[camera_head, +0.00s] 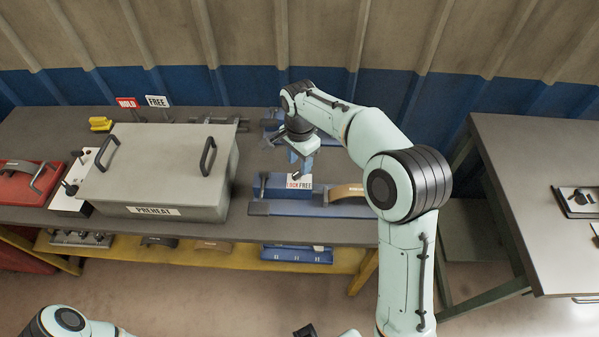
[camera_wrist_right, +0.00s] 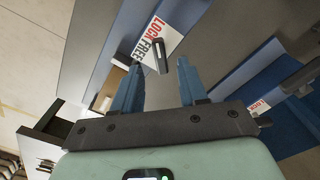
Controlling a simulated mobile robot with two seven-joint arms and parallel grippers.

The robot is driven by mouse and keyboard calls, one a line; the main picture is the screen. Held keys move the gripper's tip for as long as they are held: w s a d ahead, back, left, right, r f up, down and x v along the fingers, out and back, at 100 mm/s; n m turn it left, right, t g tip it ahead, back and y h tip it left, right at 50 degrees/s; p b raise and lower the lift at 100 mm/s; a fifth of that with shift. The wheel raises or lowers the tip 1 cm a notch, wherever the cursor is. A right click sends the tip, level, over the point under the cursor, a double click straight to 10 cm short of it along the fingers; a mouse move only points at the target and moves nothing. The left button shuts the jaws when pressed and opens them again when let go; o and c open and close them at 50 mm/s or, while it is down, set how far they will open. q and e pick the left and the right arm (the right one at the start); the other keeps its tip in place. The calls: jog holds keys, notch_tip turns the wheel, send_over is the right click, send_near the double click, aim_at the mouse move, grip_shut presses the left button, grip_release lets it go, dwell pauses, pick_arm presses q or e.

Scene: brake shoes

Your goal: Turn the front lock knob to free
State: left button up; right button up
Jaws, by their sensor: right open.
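The front blue fixture (camera_head: 275,188) stands at the bench's front edge with a white LOCK/FREE label (camera_head: 299,182). In the right wrist view the label (camera_wrist_right: 158,38) shows close up, LOCK in red and FREE in black. The front lock knob (camera_wrist_right: 160,56), a small dark bar with a pale face, sits beside this label. I cannot tell which word it points to. My right gripper (camera_wrist_right: 160,78) is open, its blue fingers on either side of the knob's line, with gaps showing. In the head view my right gripper (camera_head: 300,168) hangs over the fixture and hides part of it. My left gripper is not in view.
A grey PREHEAT box (camera_head: 165,175) stands left of the fixture. A brown brake shoe (camera_head: 347,191) lies at its right. A second label (camera_wrist_right: 258,106) shows on blue parts behind. HOLD (camera_head: 126,103) and FREE (camera_head: 157,101) signs stand at the back left.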

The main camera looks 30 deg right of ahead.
aim_at(299, 171)
notch_tip(299, 171, down, 5)
jog(key=shift+f, duration=0.1)
dwell(0.3)
grip_shut()
